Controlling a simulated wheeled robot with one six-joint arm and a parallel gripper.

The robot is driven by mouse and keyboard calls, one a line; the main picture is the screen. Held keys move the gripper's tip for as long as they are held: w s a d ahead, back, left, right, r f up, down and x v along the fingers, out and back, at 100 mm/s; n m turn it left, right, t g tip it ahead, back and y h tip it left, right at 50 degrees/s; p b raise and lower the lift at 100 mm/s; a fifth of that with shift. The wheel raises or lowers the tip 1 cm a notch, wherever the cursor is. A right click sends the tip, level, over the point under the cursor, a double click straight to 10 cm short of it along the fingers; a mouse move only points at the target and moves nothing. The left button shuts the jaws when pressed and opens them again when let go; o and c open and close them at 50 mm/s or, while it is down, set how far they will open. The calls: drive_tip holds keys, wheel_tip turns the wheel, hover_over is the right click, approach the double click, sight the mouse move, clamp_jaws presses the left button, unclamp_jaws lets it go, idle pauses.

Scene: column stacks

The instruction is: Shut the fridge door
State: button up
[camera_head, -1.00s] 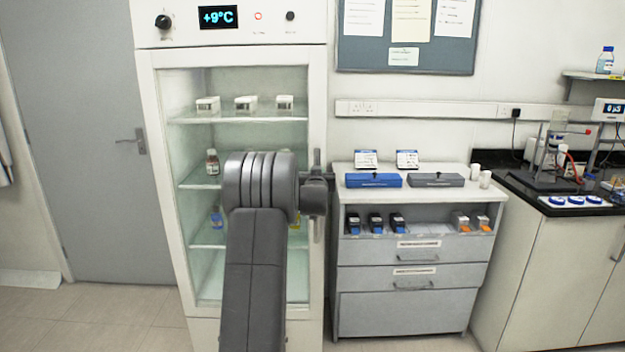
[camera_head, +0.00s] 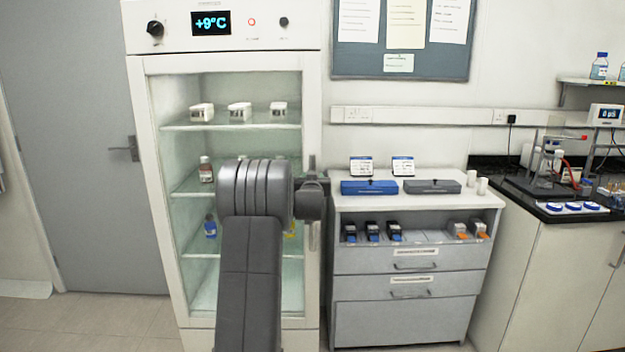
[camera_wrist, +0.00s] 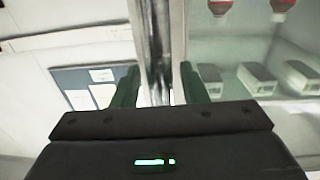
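The white fridge (camera_head: 180,40) stands at the left in the head view, with a "+9°C" display. Its glass door (camera_head: 311,110) looks flush or nearly flush with the body; I cannot tell whether a small gap exists. The upright metal handle (camera_head: 314,238) is on the door's right side, partly hidden by my gripper (camera_head: 316,190). In the wrist view, the handle (camera_wrist: 156,40) runs between the two dark green fingers of my gripper (camera_wrist: 159,88). The fingers stand apart on either side of the handle, with narrow gaps visible.
Vials and boxes stand on the shelves behind the glass. A drawer cabinet (camera_head: 410,312) with blue and grey boxes stands close to the fridge's right. A dark bench (camera_head: 545,212) with lab gear is farther right. A grey room door (camera_head: 80,150) is at the left.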

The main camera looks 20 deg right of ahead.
drive_tip(key=shift+f, duration=0.1)
drive_tip(key=b+v, duration=0.2)
drive_tip(key=v, duration=1.2)
drive_tip(key=shift+w, duration=0.1)
drive_tip(key=p+x, duration=0.2)
drive_tip(key=x, duration=1.1)
drive_tip(key=shift+w+d, duration=0.2)
drive_tip(key=shift+w, duration=0.15)
drive_tip(key=shift+s, duration=0.1)
